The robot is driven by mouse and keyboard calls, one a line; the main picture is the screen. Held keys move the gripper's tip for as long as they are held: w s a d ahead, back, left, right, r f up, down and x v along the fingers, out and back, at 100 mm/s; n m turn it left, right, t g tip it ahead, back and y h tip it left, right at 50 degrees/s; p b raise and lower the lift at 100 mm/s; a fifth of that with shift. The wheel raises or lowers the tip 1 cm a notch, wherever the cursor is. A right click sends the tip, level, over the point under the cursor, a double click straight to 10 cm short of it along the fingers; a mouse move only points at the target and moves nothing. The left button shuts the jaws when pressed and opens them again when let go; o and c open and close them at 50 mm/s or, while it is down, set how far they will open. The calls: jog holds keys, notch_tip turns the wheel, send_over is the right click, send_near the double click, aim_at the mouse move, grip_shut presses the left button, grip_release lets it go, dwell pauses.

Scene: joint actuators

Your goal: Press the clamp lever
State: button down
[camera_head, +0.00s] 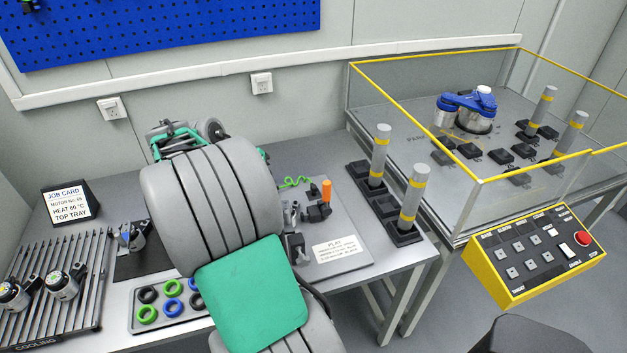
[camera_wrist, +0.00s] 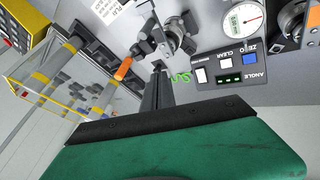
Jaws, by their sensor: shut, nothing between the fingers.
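The clamp lever has an orange grip (camera_head: 326,190) and stands on the grey work plate, right of my arm in the head view. The orange grip shows again in the wrist view (camera_wrist: 123,69), left of my fingertips. Its dark metal clamp body (camera_wrist: 165,38) sits beyond the fingertips. My gripper (camera_wrist: 157,68) is shut and empty, its dark fingers close together. The fingertips appear apart from the orange grip. In the head view my own arm hides the gripper and part of the clamp fixture.
A dial gauge and a button panel (camera_wrist: 228,68) stand right of the fingers. A green squiggly piece (camera_head: 295,181) lies near the clamp. Grey posts with yellow bands (camera_head: 380,156) stand right of it. A tray of rings (camera_head: 164,324) and a yellow-edged glass enclosure (camera_head: 440,160) flank the arm.

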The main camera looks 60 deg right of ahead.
jog(key=s+d, duration=0.1)
jog(key=s+d+m, duration=0.1)
jog(key=shift+s+d+r+g, duration=0.15)
jog(key=shift+d+r+g, duration=0.05)
jog(key=shift+d+g, duration=0.2)
jog(key=p, duration=0.2)
send_near(326, 199)
jog(key=d+f, duration=0.1)
jog(key=f, duration=0.1)
jog(key=w+d+f, duration=0.1)
jog(key=d+f, duration=0.1)
jog(key=shift+w+d, duration=0.15)
jog(key=shift+w, duration=0.05)
jog(key=shift+s+d+f, duration=0.1)
jog(key=shift+s+d, duration=0.1)
jog(key=shift+s, duration=0.1)
jog(key=shift+d, duration=0.1)
